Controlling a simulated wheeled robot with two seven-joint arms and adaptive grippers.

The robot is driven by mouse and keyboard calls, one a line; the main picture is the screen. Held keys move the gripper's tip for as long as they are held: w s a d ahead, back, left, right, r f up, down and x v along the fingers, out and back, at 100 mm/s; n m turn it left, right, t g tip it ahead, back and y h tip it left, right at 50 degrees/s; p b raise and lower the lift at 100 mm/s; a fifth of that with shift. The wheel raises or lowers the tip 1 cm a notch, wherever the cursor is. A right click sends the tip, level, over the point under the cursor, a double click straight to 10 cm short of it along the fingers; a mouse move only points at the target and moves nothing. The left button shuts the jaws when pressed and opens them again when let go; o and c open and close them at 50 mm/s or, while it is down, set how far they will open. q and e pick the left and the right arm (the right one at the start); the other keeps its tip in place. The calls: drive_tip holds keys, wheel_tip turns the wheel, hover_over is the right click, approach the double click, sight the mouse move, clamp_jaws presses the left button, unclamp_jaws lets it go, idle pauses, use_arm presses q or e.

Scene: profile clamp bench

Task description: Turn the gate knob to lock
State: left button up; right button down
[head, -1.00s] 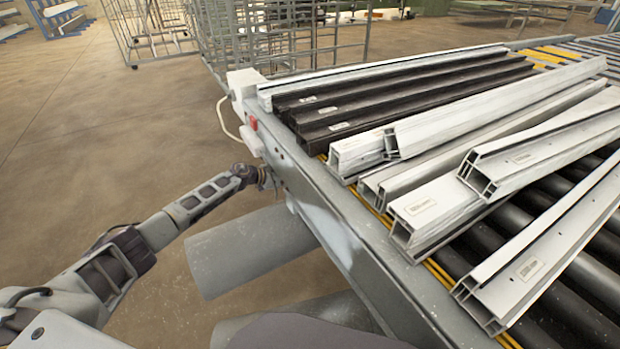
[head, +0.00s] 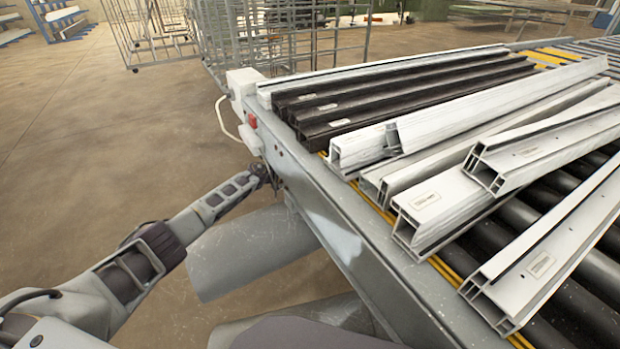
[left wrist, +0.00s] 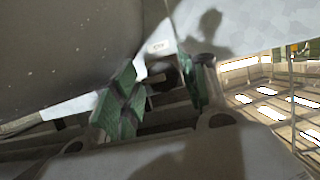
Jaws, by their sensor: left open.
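My left gripper (head: 268,176) is at the side face of the bench (head: 345,240), below the red button, seen small and partly merged with the dark parts there. In the left wrist view its two green-padded fingers (left wrist: 157,94) stand apart and open. A dark rounded part (left wrist: 163,76) shows between and beyond them, in shadow; it may be the gate knob, but its shape and turn angle cannot be read. I cannot tell whether the fingers touch it. In the head view the knob is not clearly visible. My right gripper is not in view.
A red button (head: 252,121) sits on a white box at the bench corner, with a loose cable (head: 224,120) beside it. White profiles (head: 440,205) and dark profiles (head: 400,95) lie on the rollers. Wire cages (head: 290,40) stand behind. The floor to the left is clear.

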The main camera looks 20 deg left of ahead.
use_arm(q)
drive_tip(key=shift+w+d+f, duration=0.1)
drive_tip(key=shift+w+d, duration=0.1)
drive_tip(key=shift+d, duration=0.05)
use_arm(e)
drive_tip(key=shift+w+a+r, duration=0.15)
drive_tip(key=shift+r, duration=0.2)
use_arm(q)
drive_tip(key=c, duration=0.7)
drive_tip(key=shift+c, duration=0.2)
